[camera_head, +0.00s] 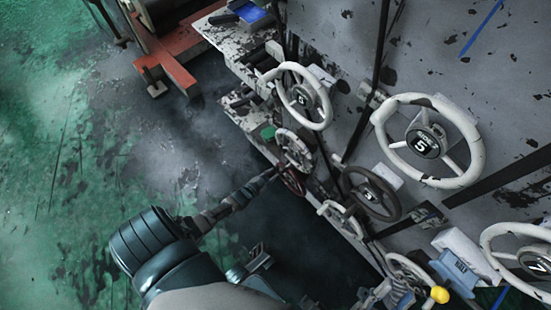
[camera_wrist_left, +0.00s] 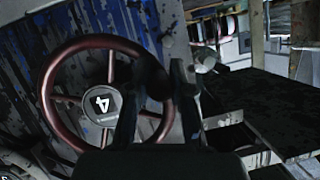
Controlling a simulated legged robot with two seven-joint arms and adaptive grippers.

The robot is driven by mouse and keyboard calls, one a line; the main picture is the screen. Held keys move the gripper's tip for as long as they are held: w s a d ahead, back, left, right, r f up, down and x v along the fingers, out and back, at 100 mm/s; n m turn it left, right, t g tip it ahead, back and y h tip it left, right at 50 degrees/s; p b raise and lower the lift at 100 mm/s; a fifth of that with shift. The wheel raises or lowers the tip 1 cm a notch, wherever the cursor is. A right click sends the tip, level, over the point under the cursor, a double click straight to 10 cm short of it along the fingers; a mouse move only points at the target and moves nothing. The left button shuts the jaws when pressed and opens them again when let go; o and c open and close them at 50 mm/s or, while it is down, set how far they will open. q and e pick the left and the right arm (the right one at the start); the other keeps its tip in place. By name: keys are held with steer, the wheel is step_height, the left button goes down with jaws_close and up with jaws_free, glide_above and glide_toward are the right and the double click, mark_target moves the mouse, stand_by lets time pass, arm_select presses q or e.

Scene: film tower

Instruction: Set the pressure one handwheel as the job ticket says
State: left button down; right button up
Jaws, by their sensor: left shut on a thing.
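A dark red handwheel (camera_head: 292,181) stands among other wheels on the machine front. In the left wrist view the handwheel (camera_wrist_left: 58,125) shows a grey hub with a 4; its small lettering is unreadable. My left gripper (camera_head: 274,172) reaches it from the lower left. In the left wrist view the fingers of my left gripper (camera_wrist_left: 155,100) are shut on the right part of the rim, hiding some of it. Which wheel is pressure one cannot be read. No job ticket can be made out. Grey jointed parts at the bottom centre may be my right gripper; its jaws are unclear.
A white wheel (camera_head: 383,120) with a 5, another white wheel (camera_head: 278,88), a pale wheel (camera_head: 306,161) and a dark wheel (camera_head: 351,190) crowd close around. Green floor (camera_head: 60,180) lies clear at left.

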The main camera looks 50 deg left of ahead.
arm_select(q)
step_height(320, 180, up, 3)
steer(key=m+y+p, duration=0.1)
steer(key=m+y, duration=0.1)
steer(key=shift+s+m+p, duration=0.15)
steer(key=shift+m+p, duration=0.15)
steer(key=shift+r+m+t+y, duration=0.4)
steer(key=shift+r+m, duration=0.3)
steer(key=shift+m, duration=0.2)
steer(key=shift+d+r+m+y, duration=0.3)
steer(key=shift+r+m+y, duration=0.2)
steer(key=shift+r+m, duration=0.35)
steer(key=shift+d+r+m+t, duration=0.15)
steer(key=shift+m+t, duration=0.15)
steer(key=shift+m, duration=0.05)
arm_select(e)
steer(key=w+f+n+g, duration=0.1)
steer(key=w+f+g, duration=0.3)
steer(key=shift+g, duration=0.4)
arm_select(q)
steer(key=c, duration=1)
jaws_free()
steer(key=shift+c, duration=0.2)
steer(key=shift+r, duration=0.15)
arm_select(e)
steer(key=shift+d, duration=0.1)
steer(key=shift+s+r, duration=0.1)
steer(key=shift+r, duration=0.05)
